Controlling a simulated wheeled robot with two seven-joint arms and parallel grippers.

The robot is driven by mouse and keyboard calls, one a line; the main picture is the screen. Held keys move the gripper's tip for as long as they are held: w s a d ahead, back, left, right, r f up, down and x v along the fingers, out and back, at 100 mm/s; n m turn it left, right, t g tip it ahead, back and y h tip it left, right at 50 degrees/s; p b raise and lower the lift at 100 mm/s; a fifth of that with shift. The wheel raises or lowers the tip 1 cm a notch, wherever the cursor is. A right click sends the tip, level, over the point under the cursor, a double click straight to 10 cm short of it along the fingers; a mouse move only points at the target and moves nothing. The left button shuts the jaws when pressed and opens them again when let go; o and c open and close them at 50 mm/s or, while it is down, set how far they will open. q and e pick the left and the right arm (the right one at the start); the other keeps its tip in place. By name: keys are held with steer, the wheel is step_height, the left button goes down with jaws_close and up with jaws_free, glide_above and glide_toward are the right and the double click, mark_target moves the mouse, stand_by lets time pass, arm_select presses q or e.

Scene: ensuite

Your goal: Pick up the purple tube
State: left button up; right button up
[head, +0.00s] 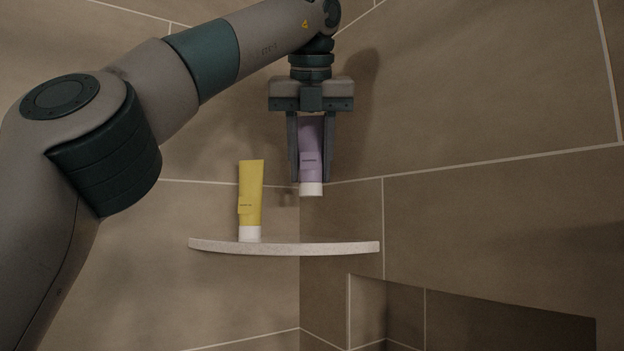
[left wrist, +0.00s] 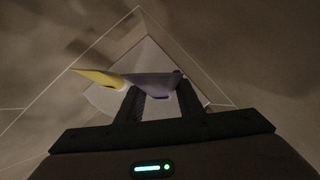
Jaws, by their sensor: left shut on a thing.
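The purple tube (head: 311,155) has a white cap at its lower end and hangs upright between the fingers of my left gripper (head: 311,175). The gripper points down and is shut on the tube. The cap is above the corner shelf (head: 330,248), with a visible gap between them. In the left wrist view the purple tube (left wrist: 152,85) lies between the dark fingers (left wrist: 160,98). My right gripper is not in view.
A yellow tube (head: 250,195) with a white cap stands on the left part of the shelf; it also shows in the left wrist view (left wrist: 98,77). Tiled walls meet behind the shelf. A recessed niche (head: 470,315) is at the lower right. The shelf's right part is clear.

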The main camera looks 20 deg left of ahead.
arm_select(q)
steer(key=s+b, duration=0.7)
steer(key=s, duration=1.1)
steer(key=shift+s+d, duration=0.2)
steer(key=shift+s, duration=0.2)
steer(key=shift+f, duration=0.1)
